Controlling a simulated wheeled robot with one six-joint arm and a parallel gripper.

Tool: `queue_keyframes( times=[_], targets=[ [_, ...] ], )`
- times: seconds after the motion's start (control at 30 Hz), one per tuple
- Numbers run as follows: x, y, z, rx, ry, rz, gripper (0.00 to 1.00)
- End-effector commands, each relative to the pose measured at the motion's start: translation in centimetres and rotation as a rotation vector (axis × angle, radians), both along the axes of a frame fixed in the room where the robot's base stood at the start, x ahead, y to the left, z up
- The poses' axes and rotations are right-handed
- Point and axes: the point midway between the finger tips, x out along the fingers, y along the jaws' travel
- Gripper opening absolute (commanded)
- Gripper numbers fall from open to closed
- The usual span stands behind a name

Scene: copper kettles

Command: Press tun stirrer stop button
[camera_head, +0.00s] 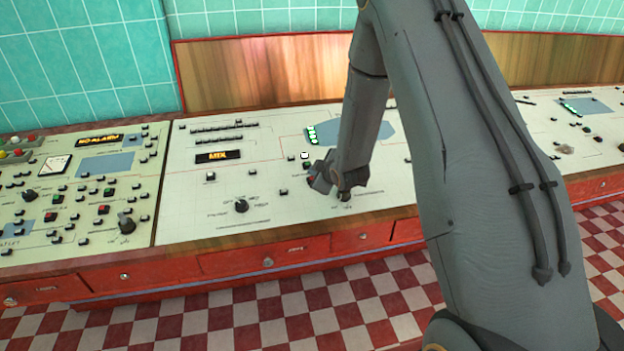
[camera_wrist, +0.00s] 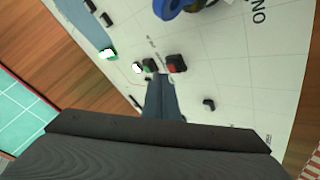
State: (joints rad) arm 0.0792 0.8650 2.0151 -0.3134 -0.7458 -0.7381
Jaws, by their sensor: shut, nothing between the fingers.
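A red button (camera_wrist: 175,63) in a dark housing sits on the pale control panel (camera_head: 215,180), beside a green button (camera_wrist: 149,65). In the wrist view my gripper (camera_wrist: 160,77) is shut and empty, its fingertips over the panel close to the red and green buttons. I cannot tell whether they touch a button. In the head view my gripper (camera_head: 319,181) is low over the panel and largely covers the red button; the green button (camera_head: 307,165) shows just behind it.
A white lit button (camera_wrist: 137,67) stands beside the green one. A blue round part (camera_wrist: 172,8) lies near the red button. A MIX display (camera_head: 218,156) and a black knob (camera_head: 241,205) are to the left on the panel. Red drawers (camera_head: 265,257) run below its front edge.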

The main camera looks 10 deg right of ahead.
Motion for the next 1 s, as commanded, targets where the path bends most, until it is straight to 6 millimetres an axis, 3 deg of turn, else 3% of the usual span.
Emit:
queue_keyframes(
  times=[1.0],
  targets=[
    [0.17, 0.05, -0.87, 0.0, 0.0, 0.0, 0.0]
  ],
)
